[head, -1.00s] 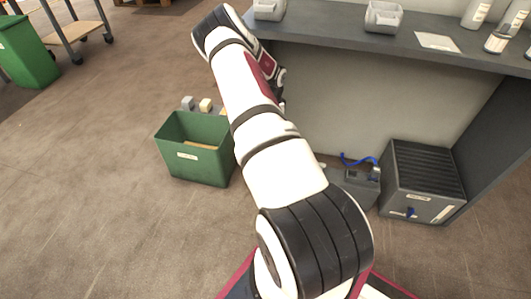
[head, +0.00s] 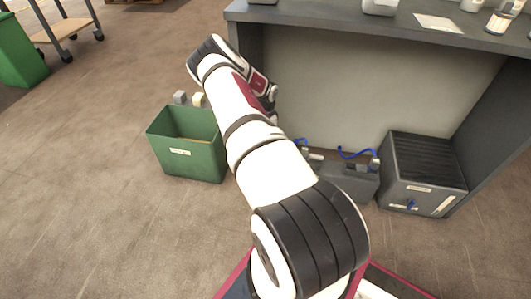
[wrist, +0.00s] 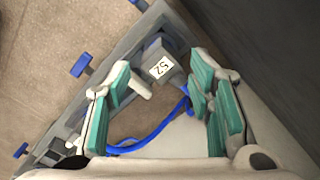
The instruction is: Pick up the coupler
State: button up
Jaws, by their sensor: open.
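A grey block with a white number label (wrist: 160,62) lies between and beyond my fingertips in the wrist view. A blue hose (wrist: 165,122) curves beside it, and it looks like the coupler, though I cannot be sure. My gripper (wrist: 162,84) is open, with teal-padded fingers apart on either side of the block and nothing clearly held. In the head view, my gripper is mostly hidden behind my arm, by the bench's left side. A grey unit with blue hoses (head: 348,182) stands on the floor under the bench.
A green bin (head: 190,162) stands on the floor left of my arm. A dark ribbed crate (head: 425,165) is at the right under the bench (head: 350,28). In the wrist view, a grey frame with blue handles (wrist: 82,64) runs diagonally at left.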

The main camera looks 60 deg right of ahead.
notch_tip(320, 180, down, 3)
jog(key=shift+f+b, duration=0.2)
jog(key=shift+b, duration=0.5)
grip_shut()
jog(key=shift+r, duration=0.1)
